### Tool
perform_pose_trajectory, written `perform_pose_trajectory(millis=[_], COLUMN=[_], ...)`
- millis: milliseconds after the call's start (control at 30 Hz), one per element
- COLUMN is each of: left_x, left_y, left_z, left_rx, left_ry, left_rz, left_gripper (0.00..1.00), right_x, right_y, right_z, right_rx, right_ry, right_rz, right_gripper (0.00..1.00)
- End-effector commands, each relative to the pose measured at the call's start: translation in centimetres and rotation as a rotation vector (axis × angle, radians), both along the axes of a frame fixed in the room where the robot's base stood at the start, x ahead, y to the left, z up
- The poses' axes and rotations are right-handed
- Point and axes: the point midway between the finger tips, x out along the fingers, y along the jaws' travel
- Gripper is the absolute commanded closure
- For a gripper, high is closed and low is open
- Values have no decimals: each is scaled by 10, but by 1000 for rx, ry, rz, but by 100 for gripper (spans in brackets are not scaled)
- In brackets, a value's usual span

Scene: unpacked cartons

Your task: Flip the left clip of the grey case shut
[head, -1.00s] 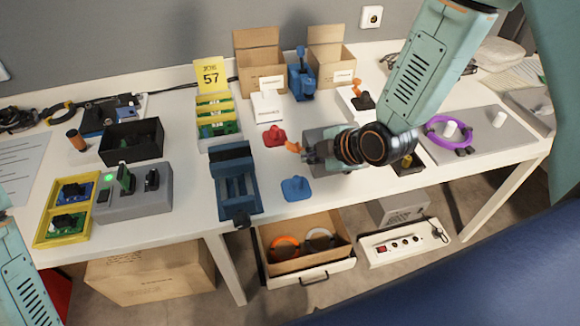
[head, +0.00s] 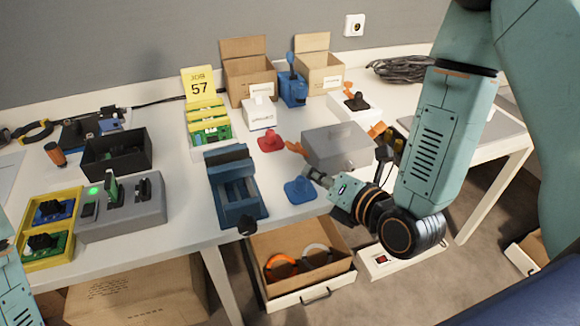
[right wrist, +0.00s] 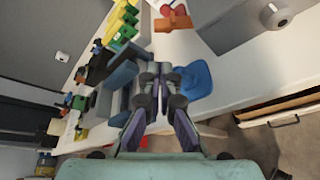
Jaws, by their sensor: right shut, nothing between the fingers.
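The grey case (head: 335,143) stands on the table with its lid down, and its handle faces the front. Its orange left clip (head: 297,148) sticks out from the left side, tilted up and away from the body. The orange right clip (head: 377,130) sticks out on the other side. My right gripper (head: 312,173) is shut and empty, in front of the case's left front corner and below the left clip, apart from it in the picture. Its shut fingers also show in the right wrist view (right wrist: 160,78). My left gripper is out of view.
A blue fixture (head: 300,190) lies close under my right fingertips, and a red one (head: 270,141) sits left of the left clip. A white box (head: 347,108) is behind the case. An open drawer (head: 262,257) is below the table edge.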

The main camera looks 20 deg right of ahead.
Motion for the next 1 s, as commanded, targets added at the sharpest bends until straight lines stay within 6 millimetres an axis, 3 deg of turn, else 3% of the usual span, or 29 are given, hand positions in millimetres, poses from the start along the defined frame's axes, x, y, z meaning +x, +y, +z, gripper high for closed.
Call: perform_pose_trajectory(millis=[200, 633, 867, 1000], left_x=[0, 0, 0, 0], left_y=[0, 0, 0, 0], left_z=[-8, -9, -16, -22], left_rx=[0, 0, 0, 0], left_ry=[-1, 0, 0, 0], left_rz=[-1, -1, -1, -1], left_gripper=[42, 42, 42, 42], right_x=[-5, -3, 18, 41], right_y=[-3, -3, 4, 11], right_z=[1, 2, -5, -12], right_rx=[-106, -118, -121, -121], right_ry=[-78, -86, -89, -88], right_rz=[16, 22, 25, 24], right_gripper=[100, 100, 100, 100])
